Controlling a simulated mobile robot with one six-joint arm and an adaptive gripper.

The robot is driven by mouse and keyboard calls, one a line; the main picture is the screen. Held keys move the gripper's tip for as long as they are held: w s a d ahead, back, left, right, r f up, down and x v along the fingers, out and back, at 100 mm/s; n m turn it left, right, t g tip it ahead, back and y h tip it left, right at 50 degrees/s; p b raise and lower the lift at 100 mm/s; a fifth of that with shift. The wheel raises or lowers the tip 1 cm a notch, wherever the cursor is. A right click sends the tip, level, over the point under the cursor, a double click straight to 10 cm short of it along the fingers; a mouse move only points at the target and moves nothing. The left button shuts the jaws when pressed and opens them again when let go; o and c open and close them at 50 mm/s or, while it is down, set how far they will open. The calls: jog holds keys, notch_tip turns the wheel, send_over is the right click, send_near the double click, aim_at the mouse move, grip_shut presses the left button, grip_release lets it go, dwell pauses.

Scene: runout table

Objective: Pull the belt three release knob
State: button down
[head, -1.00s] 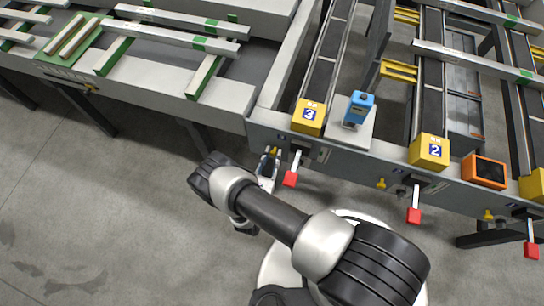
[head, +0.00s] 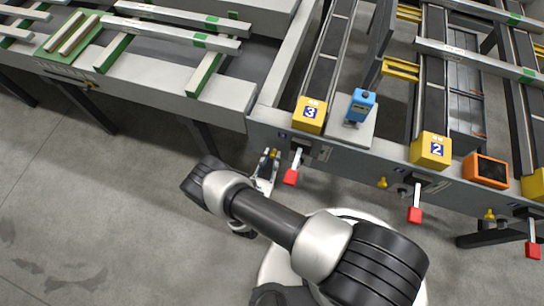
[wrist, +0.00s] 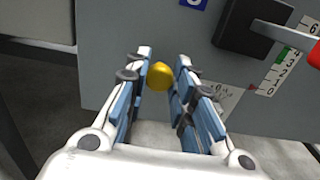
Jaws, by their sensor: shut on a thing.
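The yellow release knob (wrist: 160,76) below the belt three sign sits on the grey front panel. In the wrist view it is between the fingertips of my gripper (wrist: 161,68), which is shut on it. In the head view my gripper (head: 268,160) reaches up to the panel and the knob (head: 275,153) shows only as a small yellow spot at its tips. The yellow box with the number 3 (head: 309,114) stands above it. How far the knob stands out from the panel is hard to tell.
A red-ended lever (head: 291,177) hangs just right of my gripper, with a number scale (wrist: 275,72) beside it in the wrist view. Other yellow knobs (head: 382,183) and red levers (head: 415,214) lie further right. Open floor (head: 110,220) is at the left.

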jog(key=shift+s, duration=0.1)
jog(key=c, duration=1.4)
grip_release()
jog(key=shift+o, duration=0.2)
jog(key=shift+s+a, duration=0.1)
jog(key=v, duration=1.2)
jog(key=shift+r, duration=0.1)
